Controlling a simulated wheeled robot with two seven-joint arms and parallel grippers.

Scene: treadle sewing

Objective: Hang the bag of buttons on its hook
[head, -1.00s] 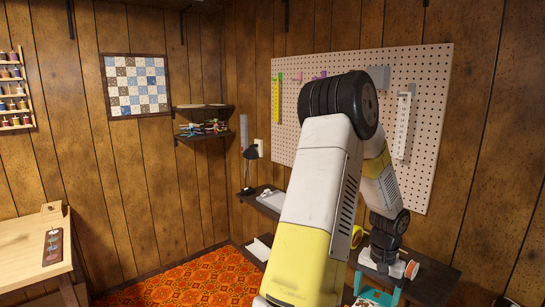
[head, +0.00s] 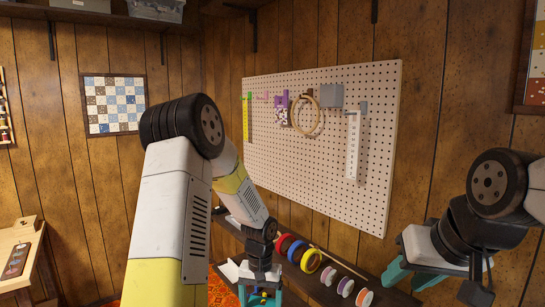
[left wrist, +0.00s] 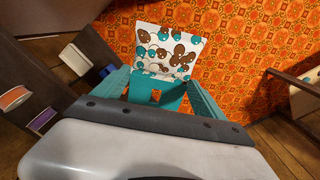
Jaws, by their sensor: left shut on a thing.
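The bag of buttons (left wrist: 168,52) is a white bag with brown and teal button shapes and a teal top part with a hole. In the left wrist view it sits between the teal fingers of my left gripper (left wrist: 160,88), which is shut on it, above the orange floor. In the head view my left gripper (head: 260,297) is low, at the bottom edge, in front of the shelf. My right gripper (head: 440,276) is at the lower right with teal fingers apart. The pegboard (head: 300,165) hangs on the wall above; I cannot tell which hook is the bag's.
The pegboard holds a yellow ruler (head: 247,118), a round wooden hoop (head: 305,115), a purple item (head: 281,99), a grey square piece (head: 331,95) and a white ruler (head: 353,146). A dark shelf (head: 388,297) below carries several ribbon spools (head: 311,260). The pegboard's lower part is bare.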

